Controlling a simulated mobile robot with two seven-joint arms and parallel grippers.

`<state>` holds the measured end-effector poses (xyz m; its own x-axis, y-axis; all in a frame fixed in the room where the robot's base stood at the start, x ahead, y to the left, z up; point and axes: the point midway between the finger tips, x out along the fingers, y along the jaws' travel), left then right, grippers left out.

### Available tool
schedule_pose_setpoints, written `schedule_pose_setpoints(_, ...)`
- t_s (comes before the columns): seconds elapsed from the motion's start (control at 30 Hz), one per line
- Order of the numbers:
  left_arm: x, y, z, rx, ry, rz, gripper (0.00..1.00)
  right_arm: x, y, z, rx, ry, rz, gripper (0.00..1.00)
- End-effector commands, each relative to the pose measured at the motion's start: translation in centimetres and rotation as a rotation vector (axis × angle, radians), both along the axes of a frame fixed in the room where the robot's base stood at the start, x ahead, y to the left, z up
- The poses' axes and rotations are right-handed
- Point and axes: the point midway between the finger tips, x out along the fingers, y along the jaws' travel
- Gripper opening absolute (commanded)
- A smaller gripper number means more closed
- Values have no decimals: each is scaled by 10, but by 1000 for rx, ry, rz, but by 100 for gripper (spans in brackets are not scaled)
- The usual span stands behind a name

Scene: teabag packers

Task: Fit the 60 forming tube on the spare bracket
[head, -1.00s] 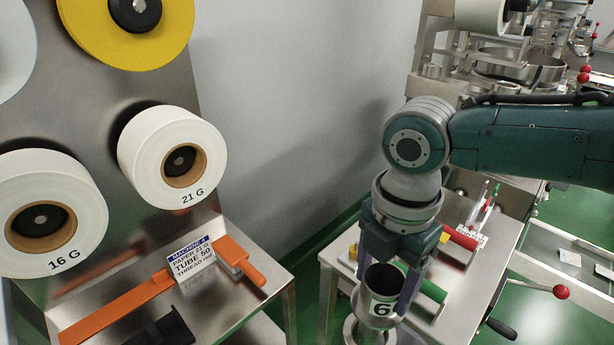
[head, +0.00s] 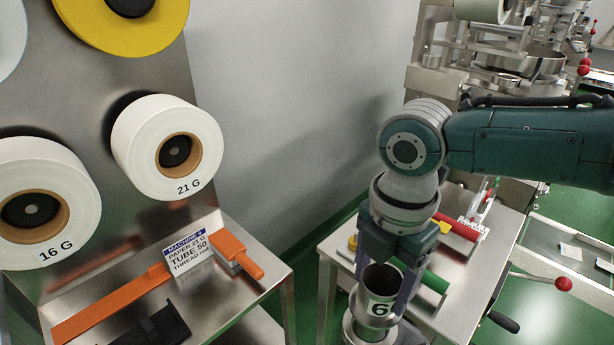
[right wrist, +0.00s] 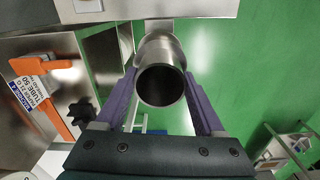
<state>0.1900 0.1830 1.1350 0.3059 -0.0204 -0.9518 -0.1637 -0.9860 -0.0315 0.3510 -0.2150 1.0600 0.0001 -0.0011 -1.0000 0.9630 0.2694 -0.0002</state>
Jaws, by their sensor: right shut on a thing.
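The forming tube (head: 379,283) is a dark-bored metal cylinder with a white label; a "6" shows and the rest is hidden. My right gripper (head: 385,291) is shut on it, with purple fingers on both sides, and holds it upright. Below the tube in the head view is a wider metal collar (head: 359,334), perhaps the spare bracket; I cannot tell whether the tube is seated in it. In the right wrist view the tube (right wrist: 161,86) sits between the fingers (right wrist: 163,92), with a metal flared part behind it. My left gripper is not in view.
A steel table (head: 328,290) with red and green handled tools stands by the tube. On the left are paper rolls (head: 167,147), an orange tool (head: 232,252) and a sign reading "TUBE 50" (head: 187,253) on a steel shelf. A red-knobbed lever (head: 563,284) sticks out right.

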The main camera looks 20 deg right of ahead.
Motion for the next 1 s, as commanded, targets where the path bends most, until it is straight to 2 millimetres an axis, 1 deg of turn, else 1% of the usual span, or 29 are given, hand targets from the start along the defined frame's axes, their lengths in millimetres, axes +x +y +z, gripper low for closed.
schedule_pose_setpoints(1.0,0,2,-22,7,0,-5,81,1,0,-25,1,-2,0,0)
